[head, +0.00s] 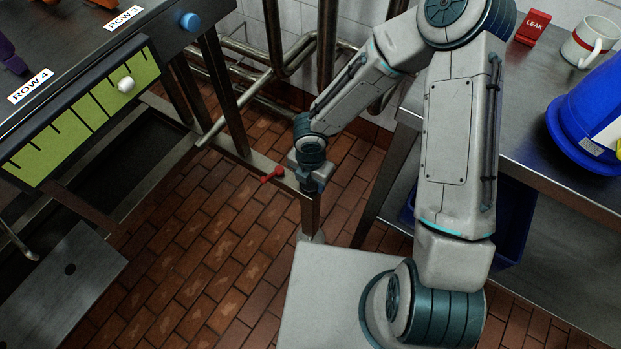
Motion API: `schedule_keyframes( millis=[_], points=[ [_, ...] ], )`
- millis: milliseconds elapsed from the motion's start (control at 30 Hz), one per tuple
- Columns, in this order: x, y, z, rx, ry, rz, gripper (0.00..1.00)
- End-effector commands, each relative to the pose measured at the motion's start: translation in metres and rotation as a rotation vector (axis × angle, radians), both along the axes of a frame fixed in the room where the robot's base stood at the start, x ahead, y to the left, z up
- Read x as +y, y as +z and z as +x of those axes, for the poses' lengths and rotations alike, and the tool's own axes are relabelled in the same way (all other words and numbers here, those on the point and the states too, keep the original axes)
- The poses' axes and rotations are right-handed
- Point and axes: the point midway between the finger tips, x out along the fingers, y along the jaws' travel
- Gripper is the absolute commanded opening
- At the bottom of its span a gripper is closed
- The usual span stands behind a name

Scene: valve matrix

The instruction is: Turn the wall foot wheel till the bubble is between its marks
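The level is a yellow-green strip (84,121) with black marks along the edge of the dark bench at upper left. Its white bubble (126,85) sits near the strip's right, far end, by the last visible marks. My arm reaches down to the low frame, and my gripper (309,181) is at the top of a short metal leg (309,214). Its fingers are small and dark, so I cannot tell if they are open or shut. No foot wheel shows clearly there; the gripper may hide it. A small red handle (272,174) is just left of the gripper.
A blue knob (190,21) is on the bench's corner. Pipes (270,72) run along the wall behind. At right, a metal table (545,150) holds a blue container (592,115), a mug (589,42) and a red LEAK sign (532,27). The tiled floor (215,245) is open.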

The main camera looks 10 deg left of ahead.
Motion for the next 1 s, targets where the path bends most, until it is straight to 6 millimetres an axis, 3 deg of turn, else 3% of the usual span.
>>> schedule_keyframes(
  millis=[467,1000],
  points=[
    [0.0002,-0.0016,0.0001,-0.002,-0.132,-0.001,0.3],
    [0.0002,-0.0022,0.0002,-0.002,-0.622,0.001,0.3]
  ],
)
